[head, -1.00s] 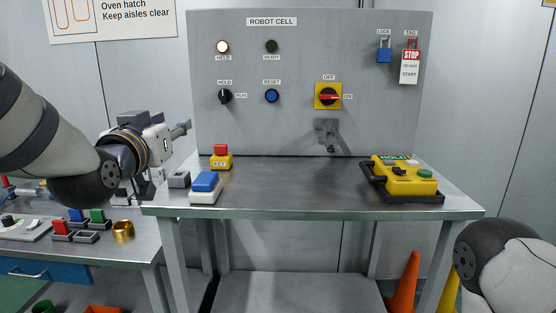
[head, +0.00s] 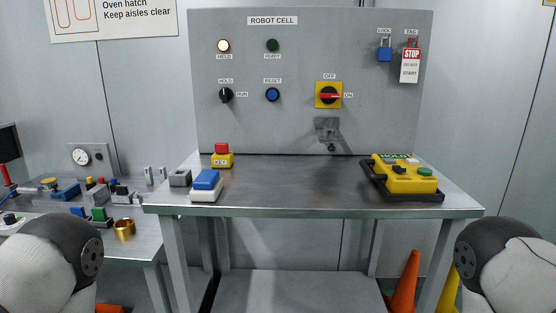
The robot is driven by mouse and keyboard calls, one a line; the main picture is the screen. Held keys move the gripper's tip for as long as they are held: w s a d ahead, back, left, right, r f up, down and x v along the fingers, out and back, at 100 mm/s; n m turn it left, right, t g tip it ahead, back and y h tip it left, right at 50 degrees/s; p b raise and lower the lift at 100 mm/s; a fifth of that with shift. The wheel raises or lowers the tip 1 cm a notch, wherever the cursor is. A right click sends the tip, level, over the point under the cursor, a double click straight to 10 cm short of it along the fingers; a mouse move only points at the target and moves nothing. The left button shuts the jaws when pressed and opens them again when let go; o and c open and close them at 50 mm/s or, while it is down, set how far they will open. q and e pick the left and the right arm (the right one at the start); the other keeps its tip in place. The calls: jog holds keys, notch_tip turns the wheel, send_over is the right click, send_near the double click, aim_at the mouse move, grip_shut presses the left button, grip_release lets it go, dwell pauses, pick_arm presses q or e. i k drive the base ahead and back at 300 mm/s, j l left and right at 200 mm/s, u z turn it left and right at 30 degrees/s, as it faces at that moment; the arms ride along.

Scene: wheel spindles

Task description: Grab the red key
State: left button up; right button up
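A red block (head: 222,148) sits on a yellow base labelled KEY (head: 221,161), at the back left of the metal table. It stands upright and nothing touches it from my side. My two arms show only as rounded links at the lower left and lower right corners. Neither gripper is in the picture. A red switch handle on a yellow plate (head: 328,95) is on the panel above the table, between the OFF and ON labels.
The metal table (head: 290,190) is clear in the middle. A blue-and-white block (head: 206,186) and a grey block (head: 180,178) stand near the key base. A yellow control pendant (head: 405,180) lies at right. A side bench with several parts is at left. An orange cone (head: 405,285) stands below.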

aim_at(221, 148)
jog(key=i+j+z, duration=0.1)
jog(key=j+z, duration=0.25)
jog(key=j, duration=0.5)
jog(key=j+z, duration=0.35)
jog(key=j, duration=0.55)
